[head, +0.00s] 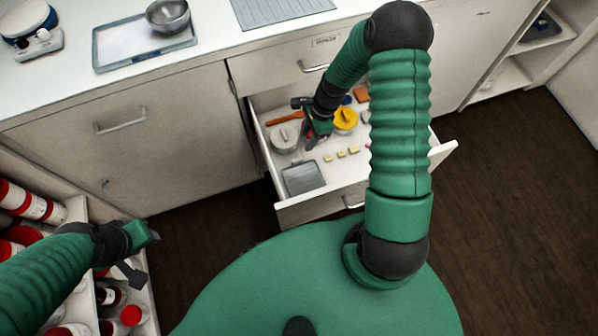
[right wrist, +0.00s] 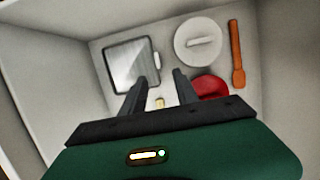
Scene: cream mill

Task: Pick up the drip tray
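A small grey rectangular tray (head: 303,178), which looks like the drip tray, lies flat in the front left corner of the open drawer (head: 335,190). In the right wrist view the same tray (right wrist: 133,66) has a dark rim and a shiny middle, beyond my fingers and to the left. My right gripper (head: 308,130) reaches into the drawer area, behind the tray in the head view. In the right wrist view its fingers (right wrist: 155,80) are apart with nothing held between them. My left gripper (head: 141,252) is open and empty at the lower left, away from the drawer.
The drawer also holds a round pale lid (head: 284,138), a yellow item (head: 346,118), a wooden spatula (right wrist: 237,55), a red item (right wrist: 211,87) and small pale blocks. A larger tray (head: 100,62) with a metal bowl (head: 168,15) stands on the counter. Bottles (head: 28,203) fill shelving at left.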

